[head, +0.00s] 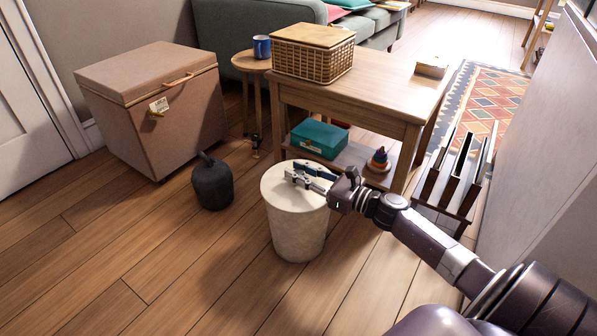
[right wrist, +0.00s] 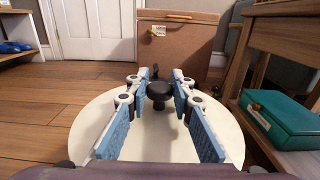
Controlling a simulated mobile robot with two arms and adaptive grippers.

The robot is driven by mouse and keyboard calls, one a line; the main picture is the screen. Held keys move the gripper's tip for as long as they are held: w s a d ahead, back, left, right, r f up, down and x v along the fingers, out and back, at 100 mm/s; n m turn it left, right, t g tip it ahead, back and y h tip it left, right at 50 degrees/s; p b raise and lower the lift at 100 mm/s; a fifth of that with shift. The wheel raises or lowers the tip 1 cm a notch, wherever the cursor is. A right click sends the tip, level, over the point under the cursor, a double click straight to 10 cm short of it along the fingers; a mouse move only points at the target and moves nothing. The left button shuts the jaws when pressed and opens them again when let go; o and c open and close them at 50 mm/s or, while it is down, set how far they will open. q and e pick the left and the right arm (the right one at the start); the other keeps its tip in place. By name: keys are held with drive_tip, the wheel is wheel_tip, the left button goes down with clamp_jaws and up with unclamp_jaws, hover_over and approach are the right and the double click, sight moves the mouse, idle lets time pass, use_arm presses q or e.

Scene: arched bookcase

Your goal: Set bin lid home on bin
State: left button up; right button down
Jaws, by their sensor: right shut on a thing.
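The pale bin (head: 297,232) stands upright on the wood floor in front of the small table. The round off-white lid (head: 274,183) lies across its mouth and looks about level; whether any gap is left under its rim I cannot tell. In the right wrist view the lid (right wrist: 160,142) spreads below the fingers, with a dark knob (right wrist: 160,89) at its middle. My right gripper (head: 298,174) comes from the right over the lid, its blue-padded fingers (right wrist: 162,84) closed around the knob. The fingers hide part of the lid. My left gripper is not in view.
A dark doorstop-like weight (head: 212,186) stands on the floor left of the bin. A brown chest (head: 165,120) is behind it. The wooden table (head: 390,85) carries a wicker basket (head: 313,60), with a teal box (head: 320,138) on its shelf. Floor in front is clear.

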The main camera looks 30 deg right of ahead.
sight(323, 183)
drive_tip(key=shift+f, duration=0.15)
drive_tip(key=c, duration=1.6)
unclamp_jaws()
drive_tip(key=shift+s, duration=0.1)
drive_tip(key=v, duration=0.7)
drive_tip(key=shift+s+d, duration=0.1)
